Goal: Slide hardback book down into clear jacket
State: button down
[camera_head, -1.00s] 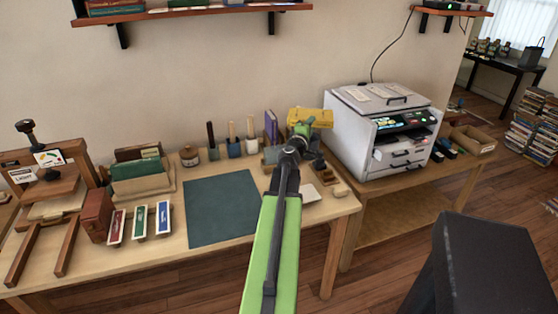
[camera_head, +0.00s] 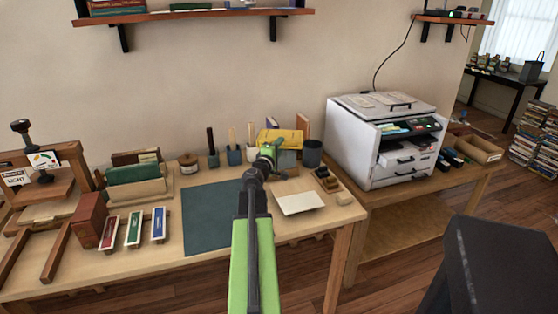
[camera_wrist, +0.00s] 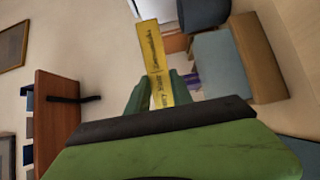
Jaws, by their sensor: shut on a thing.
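A yellow hardback book (camera_head: 284,136) is held above the back right part of the table. My gripper (camera_head: 266,153) is shut on it; its green fingers pinch the book in the wrist view. There the lettered yellow book (camera_wrist: 153,50) extends away from my gripper (camera_wrist: 160,95). I cannot make out the clear jacket in either view.
A dark green mat (camera_head: 215,218) and a white flat pad (camera_head: 299,202) lie on the table. Brush pots (camera_head: 234,154) stand left of the held book. A white printer (camera_head: 370,140) stands at right. A wooden press (camera_head: 40,195) stands at far left.

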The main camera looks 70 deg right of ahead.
jog(key=shift+f+b, duration=2.3)
jog(key=shift+f, duration=0.25)
jog(key=c, duration=1.1)
grip_release()
jog(key=shift+r, duration=0.1)
jog(key=a, duration=0.2)
jog(key=a+p, duration=0.1)
jog(key=a, duration=0.2)
jog(key=a+r, duration=0.1)
jog(key=a, duration=0.1)
jog(key=shift+a+r, duration=0.1)
jog(key=shift+a, duration=0.15)
